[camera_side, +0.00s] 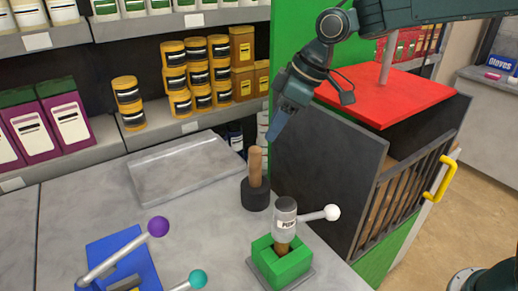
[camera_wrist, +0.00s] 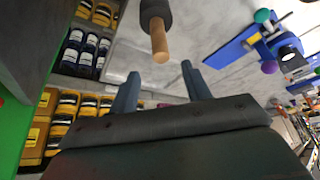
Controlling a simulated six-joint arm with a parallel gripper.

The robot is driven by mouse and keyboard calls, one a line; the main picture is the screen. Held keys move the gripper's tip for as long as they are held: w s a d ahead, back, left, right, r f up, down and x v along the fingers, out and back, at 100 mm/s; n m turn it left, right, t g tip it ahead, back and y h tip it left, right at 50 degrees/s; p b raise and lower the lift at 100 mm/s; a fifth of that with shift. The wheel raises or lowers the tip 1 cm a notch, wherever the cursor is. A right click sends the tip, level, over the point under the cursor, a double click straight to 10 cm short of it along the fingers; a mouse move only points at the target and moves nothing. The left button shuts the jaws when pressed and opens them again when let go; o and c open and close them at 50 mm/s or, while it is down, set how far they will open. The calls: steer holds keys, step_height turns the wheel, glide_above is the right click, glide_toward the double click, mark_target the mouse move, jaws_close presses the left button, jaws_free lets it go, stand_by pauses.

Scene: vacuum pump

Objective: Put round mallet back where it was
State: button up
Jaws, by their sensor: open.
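The round mallet (camera_side: 256,190) stands upright on the grey table, its black round head down and its wooden handle up. In the wrist view the mallet (camera_wrist: 159,38) shows at the top, its handle pointing toward the space between my fingers. My gripper (camera_side: 273,136) is above and slightly right of the handle top in the side view. In the wrist view my gripper (camera_wrist: 158,78) has its two fingers apart with nothing between them. The handle tip appears just beyond the fingertips; I cannot tell the exact gap.
A grey tray (camera_side: 187,172) lies behind the mallet at left. A green block with a grey-topped pump (camera_side: 284,258) and white-knobbed lever stands in front. A blue fixture (camera_side: 122,262) is at front left. A dark cabinet with a red top (camera_side: 385,92) stands close at right.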

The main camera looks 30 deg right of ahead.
steer(key=s+d+r+m+t+h, duration=0.15)
steer(key=s+d+r+m, duration=0.3)
steer(key=s+d, duration=0.75)
steer(key=s+d+f+m+h, duration=0.1)
steer(key=s+d+m, duration=0.1)
steer(key=s, duration=0.6)
steer(key=s+d+f+m+h, duration=0.1)
steer(key=s+d+f+m, duration=0.1)
steer(key=s, duration=0.6)
steer(key=shift+d+f, duration=0.25)
steer(key=shift+d, duration=0.15)
